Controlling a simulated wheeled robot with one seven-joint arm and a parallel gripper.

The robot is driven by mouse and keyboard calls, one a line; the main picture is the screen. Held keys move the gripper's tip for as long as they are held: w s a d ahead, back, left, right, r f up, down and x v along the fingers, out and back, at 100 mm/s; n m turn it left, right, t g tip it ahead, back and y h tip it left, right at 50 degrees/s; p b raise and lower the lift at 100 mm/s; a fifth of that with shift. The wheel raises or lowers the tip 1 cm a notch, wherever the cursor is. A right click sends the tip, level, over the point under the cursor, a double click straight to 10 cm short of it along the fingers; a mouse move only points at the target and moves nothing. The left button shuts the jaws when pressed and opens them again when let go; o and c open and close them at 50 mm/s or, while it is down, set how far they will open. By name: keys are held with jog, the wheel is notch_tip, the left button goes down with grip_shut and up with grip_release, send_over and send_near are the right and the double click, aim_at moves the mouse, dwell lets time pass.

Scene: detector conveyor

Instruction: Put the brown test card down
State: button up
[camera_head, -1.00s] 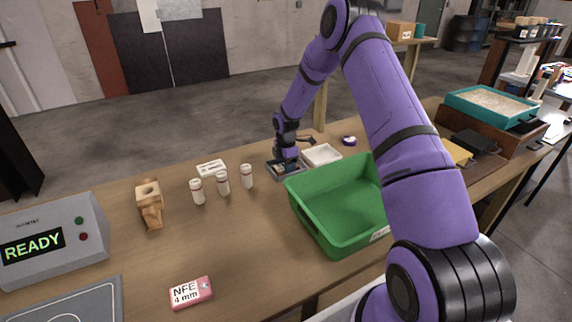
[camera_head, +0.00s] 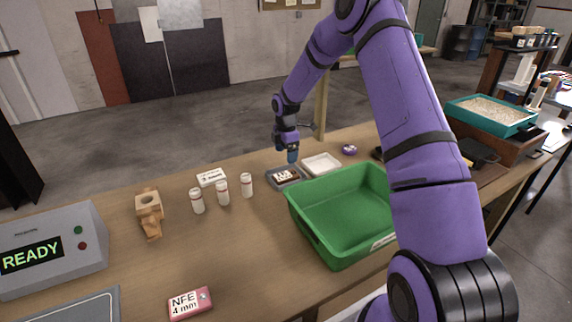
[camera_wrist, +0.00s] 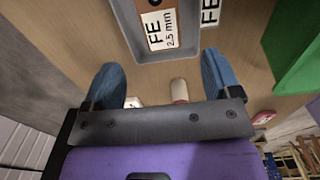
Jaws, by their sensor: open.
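The brown test card (camera_wrist: 161,30), with a white label reading "FE 2.5 mm", lies inside a shallow grey tray (camera_wrist: 183,52) in the wrist view. The view's top edge cuts off both. In the head view the card (camera_head: 285,175) shows small in the grey tray (camera_head: 286,184) at the table's far side. My gripper (camera_head: 291,160) is above the tray, apart from the card. In the wrist view my gripper (camera_wrist: 161,78) has its blue fingers spread, with nothing held between them.
A white tray (camera_head: 321,164) is right of the grey tray. A green bin (camera_head: 340,215) stands in front. A pink NFE card (camera_head: 190,303) lies in front.

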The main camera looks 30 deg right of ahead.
jog(key=s+a+r+m+t, duration=0.1)
jog(key=s+a+r+m, duration=0.15)
jog(key=s+r, duration=0.5)
jog(key=s+a+r+m+t+h, duration=0.1)
jog(key=s+a+r+m, duration=0.3)
jog(key=r, duration=0.7)
jog(key=s+a+r+m, duration=0.1)
jog(key=s+r+m, duration=0.1)
jog(key=s+r, duration=0.65)
jog(key=s+a+r+m+t, duration=0.1)
jog(key=s+r+m, duration=0.1)
jog(key=s, duration=0.6)
jog(key=s+a+r+m+t, duration=0.1)
jog(key=s+m, duration=0.3)
jog(key=s, duration=0.4)
jog(key=s+a+r+m+t+y, duration=0.1)
jog(key=s+r+m, duration=0.2)
jog(key=s, duration=0.5)
jog(key=shift+a, duration=0.15)
jog(key=shift+s+m, duration=0.1)
jog(key=shift+m, duration=0.15)
